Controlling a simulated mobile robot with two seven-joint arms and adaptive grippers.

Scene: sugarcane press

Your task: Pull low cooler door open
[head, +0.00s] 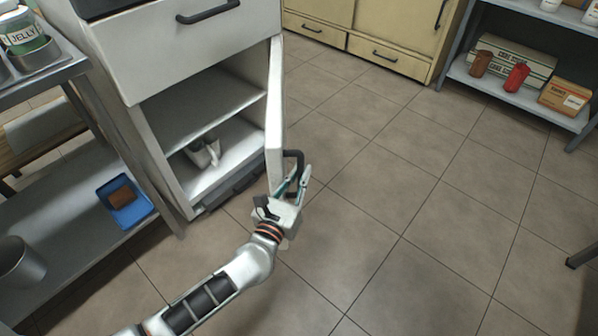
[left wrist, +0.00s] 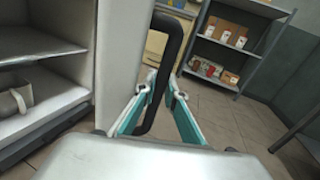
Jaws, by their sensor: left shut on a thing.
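The low cooler door (head: 274,112) stands swung open at the right side of the cooler cabinet, seen nearly edge-on. Its dark handle (head: 294,160) faces right. My left gripper (head: 293,186) is shut on the handle, with the fingers on either side of the bar. In the left wrist view the handle (left wrist: 171,60) runs down between the two teal-lined fingers (left wrist: 160,98), and the door (left wrist: 122,60) is just left of them. The cooler's inside (head: 215,130) shows a shelf and a white pitcher-like vessel (head: 204,153) on the lower level. My right gripper is not in view.
A closed drawer (head: 190,45) is above the opening. A metal table with a jelly jar (head: 22,36) and a lower shelf holding a blue tray (head: 140,213) stands at left. Beige cabinets (head: 375,55) and a grey shelf rack (head: 500,90) stand behind.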

